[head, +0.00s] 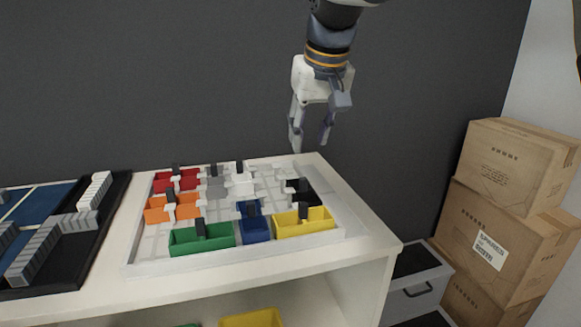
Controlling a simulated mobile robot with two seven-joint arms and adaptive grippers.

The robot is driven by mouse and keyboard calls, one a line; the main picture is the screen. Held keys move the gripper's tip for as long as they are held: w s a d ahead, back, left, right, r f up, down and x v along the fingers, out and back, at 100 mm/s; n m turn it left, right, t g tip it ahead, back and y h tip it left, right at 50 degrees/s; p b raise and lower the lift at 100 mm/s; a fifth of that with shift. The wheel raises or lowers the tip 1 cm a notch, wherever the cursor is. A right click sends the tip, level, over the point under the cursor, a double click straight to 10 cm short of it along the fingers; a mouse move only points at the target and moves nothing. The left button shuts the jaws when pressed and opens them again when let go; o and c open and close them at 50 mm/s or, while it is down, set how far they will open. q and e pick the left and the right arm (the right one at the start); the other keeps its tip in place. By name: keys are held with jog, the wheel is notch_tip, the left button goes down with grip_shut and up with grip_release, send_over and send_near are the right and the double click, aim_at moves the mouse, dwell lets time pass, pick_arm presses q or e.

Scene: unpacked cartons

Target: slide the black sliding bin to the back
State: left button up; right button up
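The black sliding bin (303,193) sits at the right side of a white sliding tray (140,250), beside the tray's right wall. It is behind the yellow bin (318,221). My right gripper (311,143) hangs from above, over the back right of the tray. Its two fingers point down and are apart, with nothing between them. It is above and behind the black bin and does not appear to touch it. My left gripper is not in view.
The tray also holds green (205,241), blue (254,230), orange (173,212), red (176,183), grey and white bins. Free tray floor (270,178) lies left of the black bin. A dark wall stands behind; cartons (505,240) are stacked at right.

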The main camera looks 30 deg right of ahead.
aim_at(304, 179)
jog(key=x, duration=1.1)
jog(key=shift+s+f, duration=0.2)
jog(key=shift+s, duration=0.15)
grip_shut()
